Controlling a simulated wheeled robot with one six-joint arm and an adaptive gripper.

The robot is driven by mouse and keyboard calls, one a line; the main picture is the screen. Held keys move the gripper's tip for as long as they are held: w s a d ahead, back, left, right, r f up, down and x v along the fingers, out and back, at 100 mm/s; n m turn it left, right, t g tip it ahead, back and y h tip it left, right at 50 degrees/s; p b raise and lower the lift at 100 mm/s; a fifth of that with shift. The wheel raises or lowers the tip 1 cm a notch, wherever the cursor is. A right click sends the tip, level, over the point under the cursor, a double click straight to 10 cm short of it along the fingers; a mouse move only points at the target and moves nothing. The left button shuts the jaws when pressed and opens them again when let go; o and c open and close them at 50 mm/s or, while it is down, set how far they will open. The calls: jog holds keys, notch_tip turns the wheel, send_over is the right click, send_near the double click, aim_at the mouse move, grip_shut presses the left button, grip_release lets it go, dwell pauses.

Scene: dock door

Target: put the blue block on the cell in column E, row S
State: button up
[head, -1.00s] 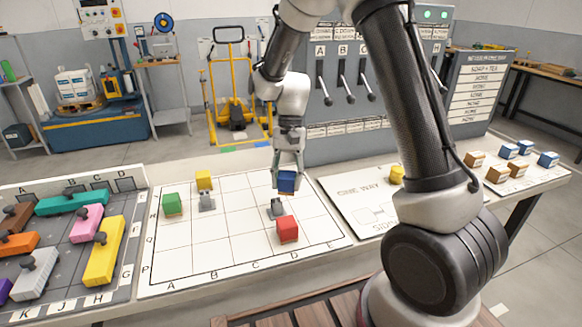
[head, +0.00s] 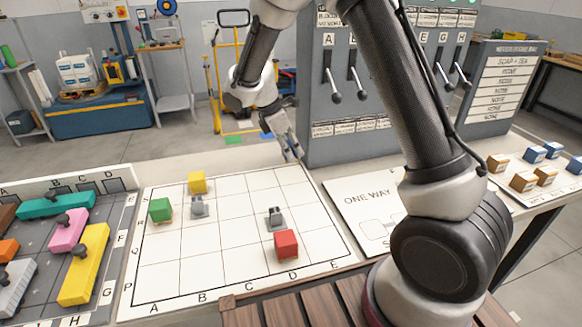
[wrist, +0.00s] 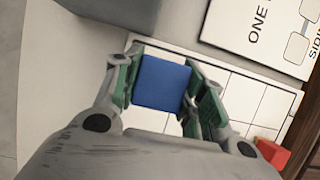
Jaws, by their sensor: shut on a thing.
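The blue block (wrist: 163,83) is between the two fingers of my gripper (wrist: 162,86) in the wrist view, and the fingers are shut on it. In the head view my gripper (head: 291,152) is tilted by the far right corner of the white lettered grid board (head: 240,265), near the far end of column E. The block is hidden there behind the fingers, and its height over the board is hard to tell. The far right cell, column E row S, is partly covered by the gripper.
On the grid stand a yellow block (head: 197,182), a green block (head: 160,210), a red block (head: 287,245) and two grey pieces (head: 199,206), (head: 275,218). A grey lever cabinet (head: 345,120) rises just behind the grid's right end. A "ONE WAY" board (head: 365,205) lies to the right.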

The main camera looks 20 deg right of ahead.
jog(key=shift+f, duration=2.95)
jog(key=o, duration=1)
jog(key=shift+f, duration=0.1)
jog(key=v, duration=1.2)
